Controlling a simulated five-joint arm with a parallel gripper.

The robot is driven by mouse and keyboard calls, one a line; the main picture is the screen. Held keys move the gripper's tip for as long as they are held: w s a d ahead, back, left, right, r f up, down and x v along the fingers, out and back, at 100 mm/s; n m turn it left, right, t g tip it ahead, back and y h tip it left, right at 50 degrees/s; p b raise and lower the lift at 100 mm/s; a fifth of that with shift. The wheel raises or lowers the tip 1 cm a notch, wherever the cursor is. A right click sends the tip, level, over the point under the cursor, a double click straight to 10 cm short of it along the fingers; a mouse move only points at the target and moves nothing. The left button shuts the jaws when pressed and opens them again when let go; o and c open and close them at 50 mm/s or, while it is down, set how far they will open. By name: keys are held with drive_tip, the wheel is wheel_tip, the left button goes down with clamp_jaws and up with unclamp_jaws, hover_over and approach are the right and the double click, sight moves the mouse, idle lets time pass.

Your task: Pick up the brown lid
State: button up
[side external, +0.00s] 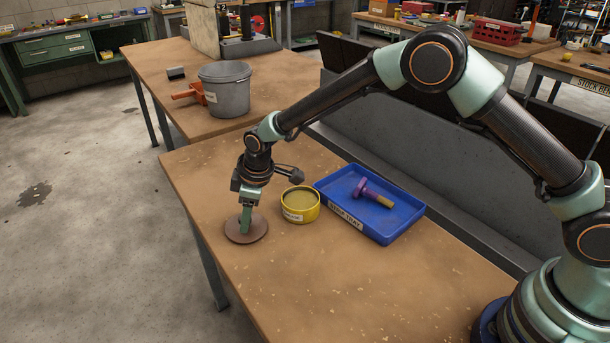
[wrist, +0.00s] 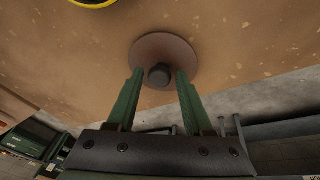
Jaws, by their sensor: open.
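The brown lid (side external: 258,228) is a flat round disc lying on the wooden table near its left edge. In the wrist view the lid (wrist: 163,46) shows a dark round knob (wrist: 160,76) on its top. My gripper (side external: 246,228) points down over the lid in the side view. In the wrist view my gripper (wrist: 159,82) is open, with one green finger on each side of the knob and a gap to each. Whether the fingertips touch the lid's top cannot be told.
A yellow round tin (side external: 300,205) stands right of the lid. A blue tray (side external: 388,226) holds a purple and yellow bolt-like tool (side external: 373,192). A grey bucket (side external: 226,92) stands farther back. The table in front of the tray is clear.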

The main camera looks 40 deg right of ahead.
drive_tip(key=shift+w+f, duration=0.15)
drive_tip(key=shift+f, duration=0.15)
drive_tip(key=shift+c, duration=0.3)
clamp_jaws()
drive_tip(key=shift+r, duration=0.1)
